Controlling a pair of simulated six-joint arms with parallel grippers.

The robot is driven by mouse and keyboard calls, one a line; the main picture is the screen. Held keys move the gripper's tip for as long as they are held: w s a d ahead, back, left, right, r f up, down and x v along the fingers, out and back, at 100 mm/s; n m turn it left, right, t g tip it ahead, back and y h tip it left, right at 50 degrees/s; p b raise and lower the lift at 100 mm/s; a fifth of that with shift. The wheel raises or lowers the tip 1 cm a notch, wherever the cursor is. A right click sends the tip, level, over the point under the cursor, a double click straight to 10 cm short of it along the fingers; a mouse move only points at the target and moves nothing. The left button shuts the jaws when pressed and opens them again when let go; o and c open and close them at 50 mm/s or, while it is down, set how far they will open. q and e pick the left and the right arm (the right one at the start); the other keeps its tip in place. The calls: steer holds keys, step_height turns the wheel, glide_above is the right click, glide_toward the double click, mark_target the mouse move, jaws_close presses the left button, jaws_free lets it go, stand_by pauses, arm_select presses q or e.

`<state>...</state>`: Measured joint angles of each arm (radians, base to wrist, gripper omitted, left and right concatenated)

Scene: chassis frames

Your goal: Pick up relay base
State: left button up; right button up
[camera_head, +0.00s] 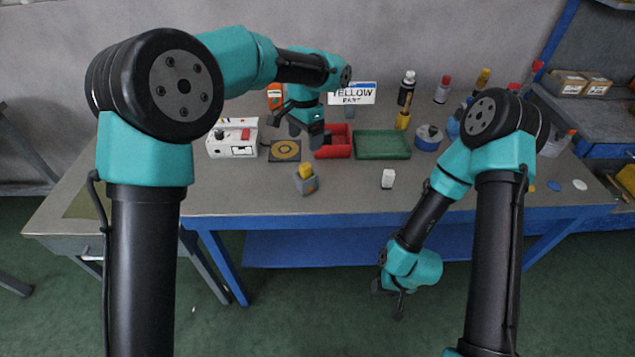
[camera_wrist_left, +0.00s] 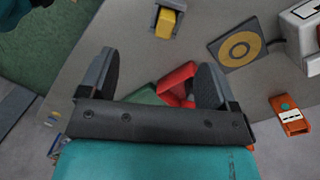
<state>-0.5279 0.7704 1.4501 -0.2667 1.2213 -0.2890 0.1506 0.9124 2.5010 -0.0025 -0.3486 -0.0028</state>
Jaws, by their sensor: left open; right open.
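A small grey base with a yellow block on it (camera_head: 306,183), which may be the relay base, stands on the table near its front middle. It also shows at the top of the left wrist view (camera_wrist_left: 165,22). My left gripper (camera_head: 305,134) is open and empty above the table, behind this piece and close to the red bin (camera_head: 333,146). In the left wrist view, the space between its fingers (camera_wrist_left: 157,70) holds nothing. My right gripper (camera_head: 393,296) is open and hangs low in front of the table, away from the objects.
A green tray (camera_head: 383,145) lies right of the red bin. A dark pad with yellow rings (camera_head: 285,151) and a white box (camera_head: 232,139) are to the left. A small white block (camera_head: 388,179) sits near the front.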

mark_target(306, 172)
arm_select(q)
steer(key=shift+m+t+y, duration=0.3)
steer(key=shift+m+y, duration=0.2)
steer(key=shift+y, duration=0.2)
steer(key=d+r, duration=0.1)
steer(key=r, duration=0.1)
steer(key=w+d+r, duration=0.1)
steer(key=r, duration=0.1)
steer(key=shift+w+d, duration=0.1)
steer(key=shift+d, duration=0.1)
steer(key=shift+f, duration=0.1)
steer(key=f, duration=0.4)
steer(key=a+f, duration=0.1)
steer(key=f, duration=0.3)
steer(key=s+f, duration=0.1)
steer(key=f, duration=0.3)
steer(key=shift+a, duration=0.35)
steer(key=shift+f, duration=0.15)
steer(key=shift+s+a+f, duration=0.1)
steer(key=shift+a+f, duration=0.1)
steer(key=shift+f, duration=1.05)
steer(key=shift+s+a+f, duration=0.1)
steer(key=shift+a+f, duration=0.1)
steer(key=shift+f, duration=1)
steer(key=c, duration=1.1)
steer(key=shift+r, duration=0.1)
